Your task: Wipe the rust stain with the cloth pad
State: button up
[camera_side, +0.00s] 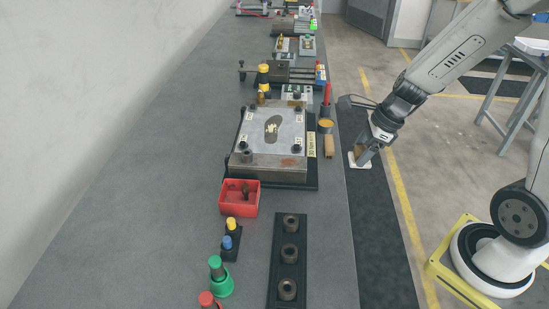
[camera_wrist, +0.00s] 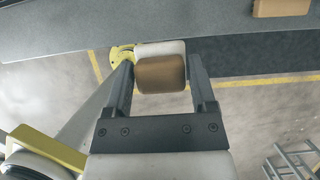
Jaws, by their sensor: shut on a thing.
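The cloth pad (camera_side: 357,162), a white pad with a brown block back, is held by my gripper (camera_side: 368,151), off the right edge of the bench. In the wrist view the cloth pad (camera_wrist: 160,74) sits between the two fingers of my gripper (camera_wrist: 162,64), which are shut on its brown part; the white part shows beyond it. A reddish-brown rust stain (camera_side: 290,162) shows on the near right part of the steel mould block (camera_side: 262,166). The pad is apart from the stain, to its right. The stain does not show in the wrist view.
A wooden block (camera_side: 328,146) and an orange-topped round tin (camera_side: 326,126) stand at the bench's right edge, between pad and mould. A red bin (camera_side: 239,198) stands in front of the mould. A black holder (camera_side: 288,262) with dark rings lies nearer. The bench's left side is clear.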

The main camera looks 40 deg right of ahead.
jog(key=r, duration=0.1)
send_over(297, 163)
jog(key=s+d, duration=0.2)
jog(key=shift+w+a+r, duration=0.15)
jog(key=shift+w+a, duration=0.4)
jog(key=shift+w, duration=0.15)
jog(key=shift+f, duration=3.5)
jog(key=shift+w+a+f, duration=0.35)
jog(key=shift+f, duration=0.2)
jog(key=shift+c, duration=0.5)
jog(key=shift+w+a, duration=2.05)
jog(key=shift+a, duration=0.05)
jog(key=shift+s+d, duration=2.5)
jog(key=shift+d, duration=0.05)
notch_tip(297, 163, up, 8)
